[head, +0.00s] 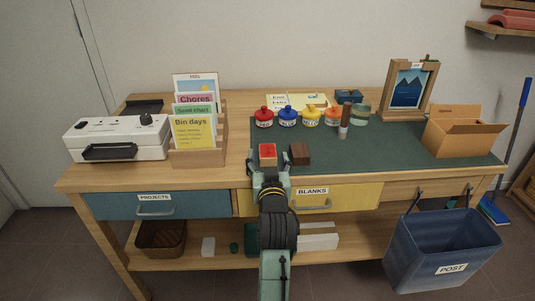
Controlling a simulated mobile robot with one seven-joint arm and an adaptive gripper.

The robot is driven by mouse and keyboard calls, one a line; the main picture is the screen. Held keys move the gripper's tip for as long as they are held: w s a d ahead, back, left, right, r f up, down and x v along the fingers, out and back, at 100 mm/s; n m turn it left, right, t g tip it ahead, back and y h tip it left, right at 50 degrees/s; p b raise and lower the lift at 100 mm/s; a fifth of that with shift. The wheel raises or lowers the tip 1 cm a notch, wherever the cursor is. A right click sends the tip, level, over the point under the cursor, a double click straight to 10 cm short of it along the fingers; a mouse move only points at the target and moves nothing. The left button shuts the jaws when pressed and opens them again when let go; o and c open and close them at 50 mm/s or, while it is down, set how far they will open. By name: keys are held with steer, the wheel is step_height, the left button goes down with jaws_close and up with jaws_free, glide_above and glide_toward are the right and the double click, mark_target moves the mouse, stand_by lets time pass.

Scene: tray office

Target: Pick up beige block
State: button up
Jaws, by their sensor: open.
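A small block (267,158) with a red top and a tan-beige front sits near the front edge of the desk, at the left of the dark green mat. It is the most beige block that I can make out on the desk. A dark brown block (299,154) sits just right of it on the mat. My gripper (268,171) is open and empty, just in front of the red-topped block and in line with it. The fingers seem to lie to either side of the block's lower front. I cannot tell whether they touch it.
A wooden card holder (198,158) and a white machine (117,139) stand left. Several paint jars (288,117), a brush (344,122), a picture frame (409,86) and an open cardboard box (463,137) stand behind and right. A blue bin (440,245) hangs at front right.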

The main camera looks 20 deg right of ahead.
mark_target(268, 154)
steer(key=shift+x, duration=1.6)
steer(key=shift+f, duration=0.1)
steer(key=shift+c, duration=0.2)
steer(key=c, duration=1.2)
